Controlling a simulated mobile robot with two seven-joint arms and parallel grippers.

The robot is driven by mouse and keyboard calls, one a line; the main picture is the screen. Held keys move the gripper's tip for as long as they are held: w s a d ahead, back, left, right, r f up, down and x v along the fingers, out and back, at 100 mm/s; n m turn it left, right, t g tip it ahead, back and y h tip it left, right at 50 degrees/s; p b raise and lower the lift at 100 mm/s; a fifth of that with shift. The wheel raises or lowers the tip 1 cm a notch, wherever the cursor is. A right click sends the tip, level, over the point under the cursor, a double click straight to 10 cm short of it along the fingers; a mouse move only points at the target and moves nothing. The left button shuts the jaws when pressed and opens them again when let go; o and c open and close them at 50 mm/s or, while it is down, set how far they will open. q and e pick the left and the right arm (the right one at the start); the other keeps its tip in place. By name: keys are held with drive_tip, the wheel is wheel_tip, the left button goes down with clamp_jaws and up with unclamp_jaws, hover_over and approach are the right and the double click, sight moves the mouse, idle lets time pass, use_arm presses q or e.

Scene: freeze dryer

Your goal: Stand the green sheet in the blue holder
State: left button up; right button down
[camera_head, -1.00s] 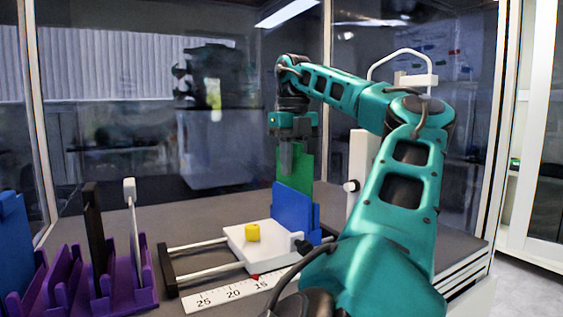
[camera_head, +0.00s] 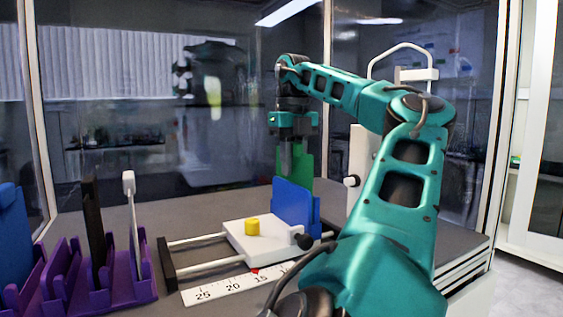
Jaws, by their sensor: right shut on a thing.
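The green sheet (camera_head: 304,166) stands upright, its lower part hidden behind the front wall of the blue holder (camera_head: 292,203). My right gripper (camera_head: 291,158) points down from above and is shut on the sheet near its upper left part. I cannot tell whether the sheet's bottom edge touches the holder's base. My left gripper is not in view.
A white block with a yellow knob (camera_head: 252,226) sits on metal rails in front of the holder, beside a ruler (camera_head: 228,289). A purple rack (camera_head: 92,287) with upright pieces stands at the left. A white stand (camera_head: 358,168) is right of the holder. Glass panels enclose the bench.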

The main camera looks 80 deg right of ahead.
drive_tip(key=shift+f, duration=0.3)
drive_tip(key=c, duration=0.9)
unclamp_jaws()
drive_tip(key=shift+r, duration=0.15)
drive_tip(key=shift+r+p, duration=2.65)
drive_tip(key=shift+r, duration=0.3)
drive_tip(key=shift+f, duration=0.1)
